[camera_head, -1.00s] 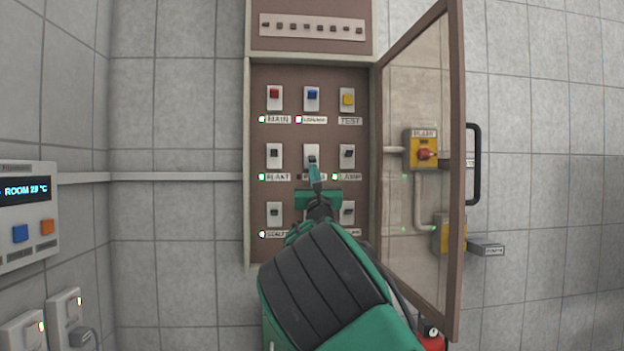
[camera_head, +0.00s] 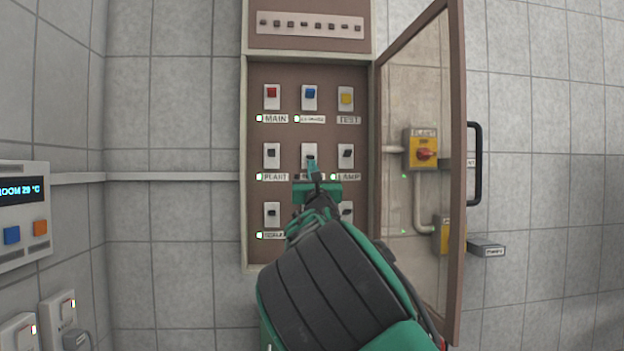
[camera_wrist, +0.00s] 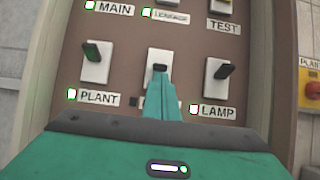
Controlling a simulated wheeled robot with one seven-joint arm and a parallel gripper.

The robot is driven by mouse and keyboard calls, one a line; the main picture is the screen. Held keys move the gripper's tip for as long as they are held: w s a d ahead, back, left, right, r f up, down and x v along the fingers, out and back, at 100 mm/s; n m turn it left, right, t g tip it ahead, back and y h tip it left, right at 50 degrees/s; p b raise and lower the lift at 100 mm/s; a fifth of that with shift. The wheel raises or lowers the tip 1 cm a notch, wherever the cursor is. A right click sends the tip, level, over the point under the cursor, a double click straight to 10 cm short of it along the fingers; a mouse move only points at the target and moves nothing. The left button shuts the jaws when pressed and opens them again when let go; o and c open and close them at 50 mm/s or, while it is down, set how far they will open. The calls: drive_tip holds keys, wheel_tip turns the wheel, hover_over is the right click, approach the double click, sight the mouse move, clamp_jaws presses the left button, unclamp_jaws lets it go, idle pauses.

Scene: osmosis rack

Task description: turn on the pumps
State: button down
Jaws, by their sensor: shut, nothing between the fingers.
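The switch panel (camera_head: 259,195) stands in an open cabinet with three rows of switches. My gripper (camera_head: 311,167) is shut and empty, with its fingertips at the middle switch of the middle row (camera_wrist: 159,69). In the wrist view my gripper (camera_wrist: 161,84) overlaps the lower part of that switch's white plate; I cannot tell whether it touches the black lever. My gripper hides most of this switch's label, and the small lamp (camera_wrist: 133,102) beside it looks dark. The PLANT switch (camera_wrist: 96,62) and LAMP switch (camera_wrist: 217,78) flank it, each with a lit green lamp.
The glass cabinet door (camera_head: 458,200) stands open on the right. Behind the glass is a yellow box with a red PLANT knob (camera_head: 424,154). A thermostat panel (camera_head: 20,215) is on the left wall, with sockets below. My arm hides part of the bottom row.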

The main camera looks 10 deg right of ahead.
drive_tip(key=shift+s+r, duration=0.3)
drive_tip(key=shift+r, duration=0.3)
drive_tip(key=s+f, duration=0.2)
drive_tip(key=s, duration=0.9)
drive_tip(key=shift+s+d, duration=0.1)
idle(0.4)
